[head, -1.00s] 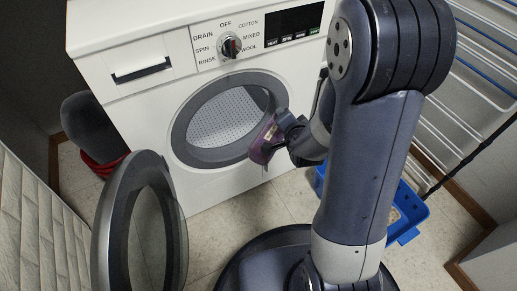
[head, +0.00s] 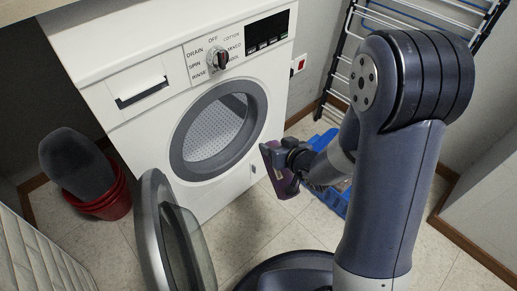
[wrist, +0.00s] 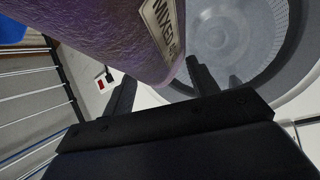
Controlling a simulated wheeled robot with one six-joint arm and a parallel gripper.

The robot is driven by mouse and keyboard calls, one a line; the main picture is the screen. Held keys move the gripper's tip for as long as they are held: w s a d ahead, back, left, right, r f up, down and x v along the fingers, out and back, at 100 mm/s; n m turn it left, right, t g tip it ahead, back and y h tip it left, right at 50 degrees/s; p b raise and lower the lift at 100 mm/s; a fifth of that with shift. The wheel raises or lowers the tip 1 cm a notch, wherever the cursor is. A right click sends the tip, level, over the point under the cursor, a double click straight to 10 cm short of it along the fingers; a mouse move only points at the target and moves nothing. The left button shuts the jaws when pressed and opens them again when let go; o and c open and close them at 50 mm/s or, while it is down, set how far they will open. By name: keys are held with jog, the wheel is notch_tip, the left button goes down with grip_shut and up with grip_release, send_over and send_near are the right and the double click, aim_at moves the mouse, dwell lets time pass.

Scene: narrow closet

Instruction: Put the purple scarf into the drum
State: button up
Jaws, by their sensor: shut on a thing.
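My gripper (head: 270,158) is shut on the purple scarf (head: 285,182), to the right of the washing machine's opening and in front of the machine. In the wrist view the scarf (wrist: 95,50) fills the upper left, with a label reading "MIXED" and a further part cut off. The drum (head: 215,128) is empty as far as I see, with a perforated grey inside. It also shows in the wrist view (wrist: 235,35), beyond the scarf. The round door (head: 165,235) stands wide open to the left. The scarf is outside the drum, apart from its rim.
A red bucket (head: 108,204) with a dark grey item (head: 75,163) in it stands left of the machine. A blue basket (head: 330,200) lies on the floor behind my arm. A drying rack (head: 400,25) and a wall socket (head: 298,65) are at the right. The dial (head: 216,60) points to OFF.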

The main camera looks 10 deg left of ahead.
jog(key=s+a+n+g+y, duration=0.1)
jog(key=s+a+n+y, duration=0.15)
jog(key=a+n, duration=0.25)
jog(key=w+a+f+p, duration=0.3)
jog(key=w+a, duration=0.8)
jog(key=a, duration=0.2)
jog(key=w+a+f+p, duration=0.3)
jog(key=w+a+p, duration=0.1)
jog(key=w+a, duration=0.7)
jog(key=shift+w+a+g, duration=0.25)
jog(key=shift+a+g, duration=0.05)
jog(key=shift+a, duration=1.15)
jog(key=o, duration=1.1)
jog(key=shift+f, duration=0.1)
